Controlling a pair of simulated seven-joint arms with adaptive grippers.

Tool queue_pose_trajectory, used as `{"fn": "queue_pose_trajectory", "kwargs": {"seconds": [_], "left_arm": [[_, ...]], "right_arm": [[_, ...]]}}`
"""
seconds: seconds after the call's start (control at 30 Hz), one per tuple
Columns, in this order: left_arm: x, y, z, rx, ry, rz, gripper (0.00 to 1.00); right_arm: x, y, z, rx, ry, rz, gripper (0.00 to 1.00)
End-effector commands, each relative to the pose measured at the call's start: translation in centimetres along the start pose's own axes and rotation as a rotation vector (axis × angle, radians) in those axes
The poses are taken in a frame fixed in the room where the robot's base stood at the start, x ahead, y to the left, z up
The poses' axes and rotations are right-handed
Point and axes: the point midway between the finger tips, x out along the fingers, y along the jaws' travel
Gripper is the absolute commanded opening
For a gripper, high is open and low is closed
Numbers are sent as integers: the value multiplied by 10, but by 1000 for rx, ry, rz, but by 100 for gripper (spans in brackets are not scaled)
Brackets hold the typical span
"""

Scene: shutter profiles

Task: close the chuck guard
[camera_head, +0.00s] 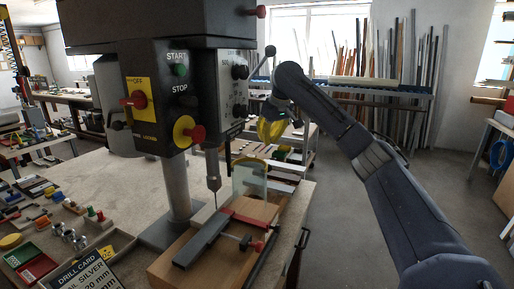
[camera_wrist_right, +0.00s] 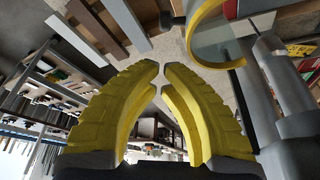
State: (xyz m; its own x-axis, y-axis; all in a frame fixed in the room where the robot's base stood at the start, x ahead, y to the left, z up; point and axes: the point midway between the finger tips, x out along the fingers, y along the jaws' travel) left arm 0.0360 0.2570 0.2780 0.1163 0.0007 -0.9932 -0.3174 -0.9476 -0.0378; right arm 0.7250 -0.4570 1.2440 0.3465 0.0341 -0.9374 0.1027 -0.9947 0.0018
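The chuck guard (camera_head: 249,177) is a clear curved shield with a yellow rim. In the head view it stands beside the drill chuck (camera_head: 213,168) and drill bit, to their right and low over the wooden block. In the right wrist view the guard's yellow rim and clear pane (camera_wrist_right: 220,48) show at the upper right, apart from my fingers. My right gripper (camera_head: 268,128) has yellow fingers and hangs above and right of the guard. In the wrist view its fingertips (camera_wrist_right: 161,70) nearly meet, with nothing between them. My left gripper is not in view.
The drill press control box (camera_head: 170,98) with start and stop buttons is left of my right gripper. A red-and-dark vise or clamp (camera_head: 215,236) lies on the wooden block (camera_head: 180,265). A drill card and small parts lie at lower left. Open floor lies right of the bench.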

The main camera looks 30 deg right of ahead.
Motion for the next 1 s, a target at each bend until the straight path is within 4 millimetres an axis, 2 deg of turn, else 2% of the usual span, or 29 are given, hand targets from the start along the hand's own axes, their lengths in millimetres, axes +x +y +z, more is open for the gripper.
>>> {"fn": "queue_pose_trajectory", "kwargs": {"seconds": [0.2,0.5,0.7,1.0], "left_arm": [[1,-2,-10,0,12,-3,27],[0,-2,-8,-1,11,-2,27],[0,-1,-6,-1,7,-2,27],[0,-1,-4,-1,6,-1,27]], "right_arm": [[34,-1,1,2,-3,-3,0],[73,0,1,1,-2,-2,0],[87,0,0,1,-1,-2,0],[91,0,0,2,0,-1,0]]}}
